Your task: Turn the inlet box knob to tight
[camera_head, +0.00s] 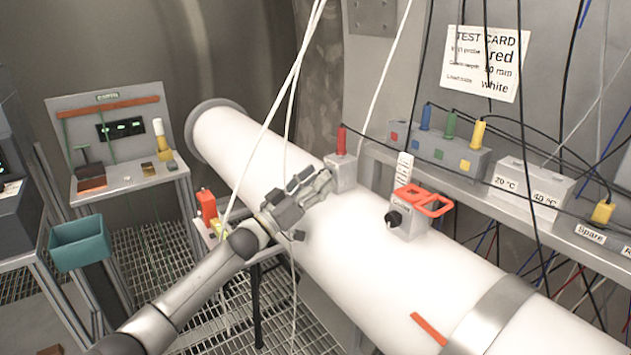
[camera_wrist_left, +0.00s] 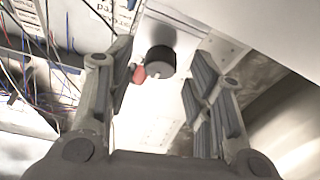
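The inlet box (camera_head: 408,222) is a small pale box on top of the big white pipe, with a red handle (camera_head: 424,201) above it. Its round black knob (camera_head: 394,218) sits on the left-facing side. My left gripper (camera_head: 318,182) is over the pipe, left of the knob and apart from it. In the left wrist view the fingers are spread with nothing between their pads, and a black knob (camera_wrist_left: 161,62) with a pale notch shows beyond them. The knob's setting marks are too small to read. My right gripper is not in view.
A small box with a red plug (camera_head: 342,168) stands close beside my left gripper. White cables (camera_head: 283,85) hang across my left arm. A shelf (camera_head: 500,205) behind the pipe carries coloured plugs and black cables. A tool stand (camera_head: 125,180) and teal bin (camera_head: 80,243) are at left.

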